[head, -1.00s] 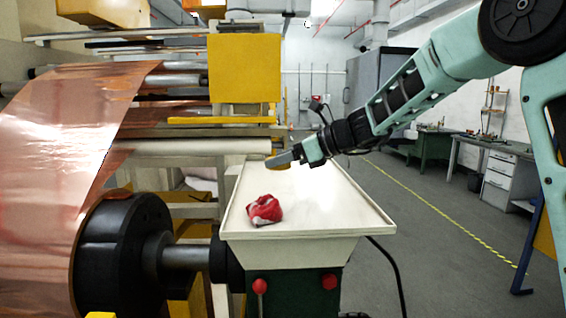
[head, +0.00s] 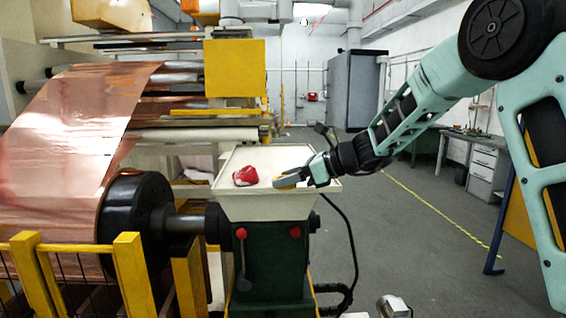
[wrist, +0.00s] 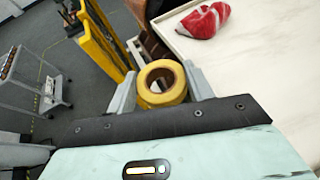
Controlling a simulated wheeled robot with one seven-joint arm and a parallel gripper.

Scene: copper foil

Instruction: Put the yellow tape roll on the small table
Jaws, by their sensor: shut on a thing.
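The yellow tape roll (wrist: 162,99) is between the two fingers of my gripper (wrist: 160,85) in the wrist view, with its round hole facing the camera. My gripper (head: 285,181) is shut on it. In the wrist view, the roll is beside the cream top's edge.
A crumpled red and white cloth-like thing (head: 245,176) lies on the cream top, also in the wrist view (wrist: 203,20). Yellow railings (head: 130,270) and a copper foil roll (head: 70,130) stand at the left. Open grey floor (head: 410,260) lies to the right, with a workbench (head: 485,160) behind.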

